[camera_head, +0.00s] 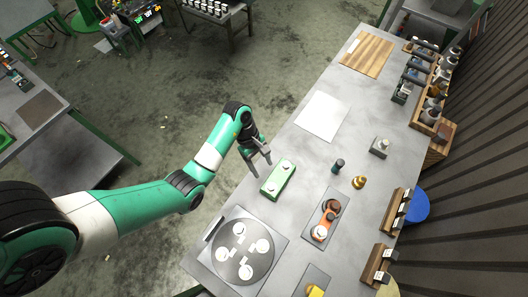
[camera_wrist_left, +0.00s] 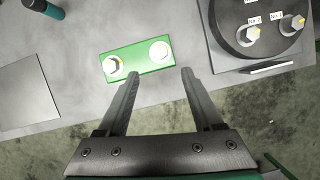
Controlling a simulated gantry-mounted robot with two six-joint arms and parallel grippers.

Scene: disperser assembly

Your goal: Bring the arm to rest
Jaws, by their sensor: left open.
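My left arm (camera_head: 150,205), green and white, reaches in from the left of the head view. My right gripper is not in view.
A dark round disc with white pieces on a square plate (camera_head: 240,250) stands at the near end. A white sheet (camera_head: 322,116), a dark bottle (camera_head: 338,165), a brown-orange part (camera_head: 325,222) and a yellow piece (camera_head: 359,182) lie on the bench. Racks line the far edge.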

